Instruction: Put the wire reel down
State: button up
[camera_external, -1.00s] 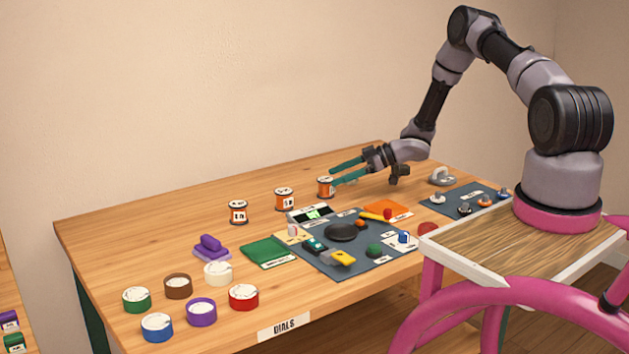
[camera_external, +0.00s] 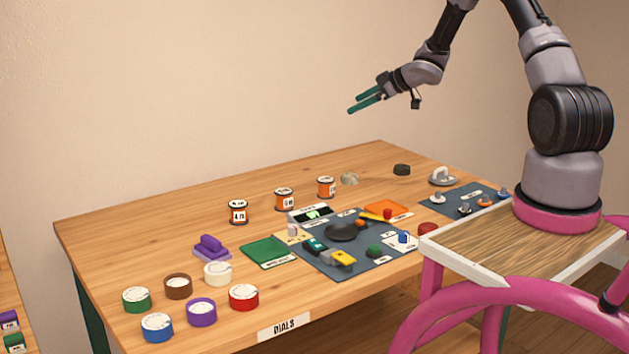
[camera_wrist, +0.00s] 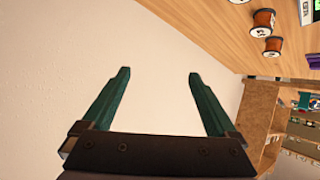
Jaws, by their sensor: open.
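My gripper (camera_external: 356,104) is open and empty, raised in the air above the back of the table, clear of the reels. In the wrist view its two green fingers (camera_wrist: 157,78) are spread with only the wall between them.
A grey mat (camera_external: 330,262) with a dark dial and small parts lies in front of the reels. A black disc (camera_external: 402,169) lies behind. The back left is clear.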

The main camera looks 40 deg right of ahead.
notch_tip(320, 180, up, 11)
jog(key=s+m+h, duration=0.2)
jog(key=h, duration=0.1)
jog(key=s+r+m+h, duration=0.4)
jog(key=s+r+m, duration=0.1)
jog(key=s+r, duration=0.85)
jog(key=s+a+m+g+y, duration=0.1)
jog(key=s+a, duration=0.3)
jog(key=s, duration=0.6)
jog(key=s+a+r+m+g+y, duration=0.1)
jog(key=s+a+m, duration=0.1)
jog(key=s+a, duration=0.3)
jog(key=s+a+r+m+g+y, duration=0.1)
jog(key=s+a, duration=0.3)
jog(key=s, duration=1)
jog(key=shift+s+a+r+m+y, duration=0.3)
jog(key=shift+m+y, duration=0.2)
jog(key=shift+m, duration=0.2)
